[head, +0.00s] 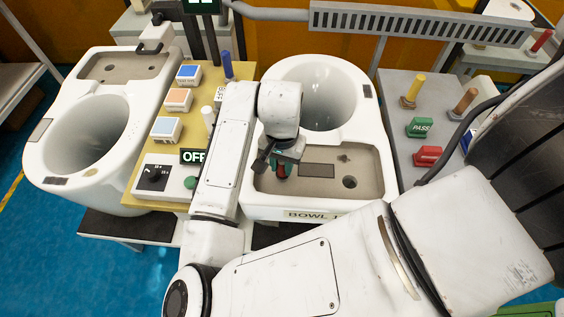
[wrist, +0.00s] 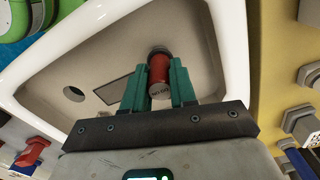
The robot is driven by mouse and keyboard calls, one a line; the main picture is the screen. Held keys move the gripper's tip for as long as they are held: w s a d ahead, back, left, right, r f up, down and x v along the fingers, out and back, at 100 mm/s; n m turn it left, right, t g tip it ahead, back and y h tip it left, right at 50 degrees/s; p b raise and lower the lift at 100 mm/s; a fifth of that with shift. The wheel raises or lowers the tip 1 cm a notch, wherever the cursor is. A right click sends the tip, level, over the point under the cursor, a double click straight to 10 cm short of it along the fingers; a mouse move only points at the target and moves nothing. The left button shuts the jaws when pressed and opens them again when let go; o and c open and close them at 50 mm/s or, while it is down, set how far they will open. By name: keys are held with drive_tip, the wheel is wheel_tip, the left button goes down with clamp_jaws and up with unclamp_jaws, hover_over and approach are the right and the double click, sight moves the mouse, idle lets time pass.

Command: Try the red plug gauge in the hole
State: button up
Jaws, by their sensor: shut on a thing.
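The red plug gauge (wrist: 159,76) is between the green fingers of my gripper (head: 279,163) in the wrist view. A sliver of its red also shows in the head view (head: 281,171). Its far end meets a dark round ring (wrist: 158,50) in the recessed deck of the white toilet bowl (head: 365,205). I cannot tell whether the gauge is in a hole or only over it. An open dark hole (head: 349,182) lies at the right of the same deck; it also shows in the wrist view (wrist: 74,93). My gripper is shut on the gauge, above the deck's left part.
A grey side table at right holds a yellow plug (head: 415,88), a brown plug (head: 465,101), a green PASS block (head: 419,127) and a red block (head: 427,156). A tan panel at left has an OFF sign (head: 193,156). A second bowl (head: 45,160) stands beyond it.

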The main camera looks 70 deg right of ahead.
drive_tip(key=shift+r+p, duration=1.35)
drive_tip(key=shift+r, duration=0.15)
drive_tip(key=shift+d, duration=0.1)
